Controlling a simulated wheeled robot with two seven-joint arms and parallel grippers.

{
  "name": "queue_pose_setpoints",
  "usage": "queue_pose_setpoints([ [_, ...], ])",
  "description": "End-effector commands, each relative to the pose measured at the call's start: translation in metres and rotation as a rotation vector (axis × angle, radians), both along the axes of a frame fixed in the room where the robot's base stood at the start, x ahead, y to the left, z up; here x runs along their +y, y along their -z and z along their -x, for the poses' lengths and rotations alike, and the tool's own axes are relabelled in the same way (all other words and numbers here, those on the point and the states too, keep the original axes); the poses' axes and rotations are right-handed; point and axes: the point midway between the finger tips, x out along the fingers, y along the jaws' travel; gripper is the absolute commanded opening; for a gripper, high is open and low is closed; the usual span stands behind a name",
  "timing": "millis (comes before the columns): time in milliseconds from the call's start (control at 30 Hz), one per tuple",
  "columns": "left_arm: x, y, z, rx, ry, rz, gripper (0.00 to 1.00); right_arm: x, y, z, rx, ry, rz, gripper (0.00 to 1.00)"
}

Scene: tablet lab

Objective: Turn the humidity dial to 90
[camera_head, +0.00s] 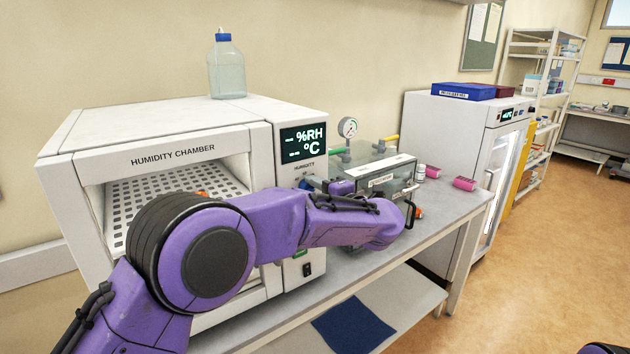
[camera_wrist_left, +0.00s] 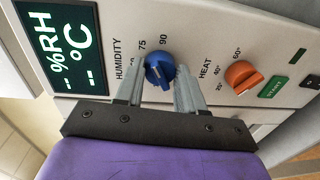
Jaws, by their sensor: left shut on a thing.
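The blue humidity dial (camera_wrist_left: 158,72) sits on the white front panel of the humidity chamber (camera_head: 160,112). Marks 75 and 90 show beside it in the left wrist view, under the word HUMIDITY. My left gripper (camera_wrist_left: 160,80) is shut on the dial, one grey finger on each side. The dial's exact pointing is hard to read between the fingers. The chamber's display (camera_wrist_left: 62,45) shows dashes beside %RH and °C. My right gripper is out of view.
An orange heat dial (camera_wrist_left: 243,77) and a green start button (camera_wrist_left: 272,88) sit close to the blue dial. A clear bottle (camera_head: 227,70) stands on the chamber. A transparent box with a gauge (camera_head: 348,128) stands right of it. A blue cloth (camera_head: 352,326) lies on the lower shelf.

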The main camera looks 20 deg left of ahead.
Motion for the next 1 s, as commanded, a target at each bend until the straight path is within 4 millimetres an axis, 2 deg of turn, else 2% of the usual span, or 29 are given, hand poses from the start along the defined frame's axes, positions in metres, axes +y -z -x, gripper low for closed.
queue_pose_setpoints([
  [33,-0.001,-0.005,0.0,0.034,0.001,-0.028,0.08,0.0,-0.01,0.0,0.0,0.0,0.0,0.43],
  [400,-0.001,-0.002,0.0,0.278,0.0,-0.218,0.08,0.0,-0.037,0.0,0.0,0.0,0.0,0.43],
  [700,-0.001,0.0,-0.001,0.397,0.0,-0.311,0.08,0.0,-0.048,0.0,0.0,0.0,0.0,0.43],
  [1000,-0.001,0.001,-0.001,0.439,0.0,-0.344,0.08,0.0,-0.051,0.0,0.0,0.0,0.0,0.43],
])
